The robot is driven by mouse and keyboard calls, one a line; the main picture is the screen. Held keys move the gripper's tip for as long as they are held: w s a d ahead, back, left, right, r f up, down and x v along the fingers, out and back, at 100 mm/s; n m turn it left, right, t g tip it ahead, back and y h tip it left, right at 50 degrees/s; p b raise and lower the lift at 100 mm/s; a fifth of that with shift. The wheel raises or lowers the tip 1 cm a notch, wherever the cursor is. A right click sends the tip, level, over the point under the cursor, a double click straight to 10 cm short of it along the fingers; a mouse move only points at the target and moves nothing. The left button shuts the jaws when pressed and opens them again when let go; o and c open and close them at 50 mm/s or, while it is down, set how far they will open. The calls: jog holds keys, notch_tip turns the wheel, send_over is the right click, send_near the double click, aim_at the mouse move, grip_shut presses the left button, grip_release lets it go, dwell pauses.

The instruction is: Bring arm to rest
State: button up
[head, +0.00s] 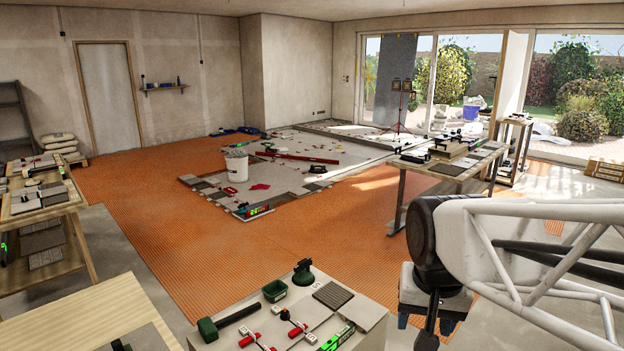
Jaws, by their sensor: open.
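My arm comes in from the right edge, a white lattice link (540,240) ending in a thick black joint (424,245). Below the joint, a dark narrow end part, my gripper (428,335), hangs down beside the right edge of the near worktop (235,338). It is open, and I see nothing held in it. Its fingertips are small and dark and partly cut off by the bottom edge.
A tool table (398,190) stands behind my arm. Orange matting (200,255) lies clear around the partly tiled floor.

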jog(key=s+f+n, duration=0.2)
jog(key=s, duration=0.5)
jog(key=shift+s+d+f+n+t, duration=0.2)
jog(key=shift+d+n+t, duration=0.1)
jog(key=shift+d, duration=0.15)
dwell(0.7)
